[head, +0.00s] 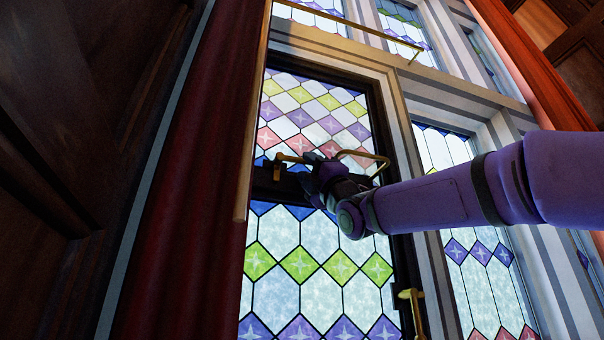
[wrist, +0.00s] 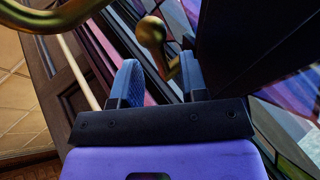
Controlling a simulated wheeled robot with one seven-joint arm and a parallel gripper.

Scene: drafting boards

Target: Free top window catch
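The top window catch (head: 292,158) is a small brass lever on the dark crossbar of the stained-glass window. In the wrist view the round brass knob (wrist: 151,32) of a catch shows at the fingertips, its stem reaching down toward the right finger. My gripper (wrist: 158,72) has its two dark fingers apart, with a gap between them; I see no clear grip on the brass. In the head view my gripper (head: 312,178) is at the crossbar, just right of and below the catch. The gripper hides part of the crossbar, and contact cannot be told.
A brass loop (head: 368,158) shows behind my wrist, and a brass bar (wrist: 60,18) crosses close at the wrist view's upper left. A lower brass catch (head: 411,297) sits on the right frame. A red curtain (head: 185,200) hangs left, and a brass rod (head: 345,22) runs above.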

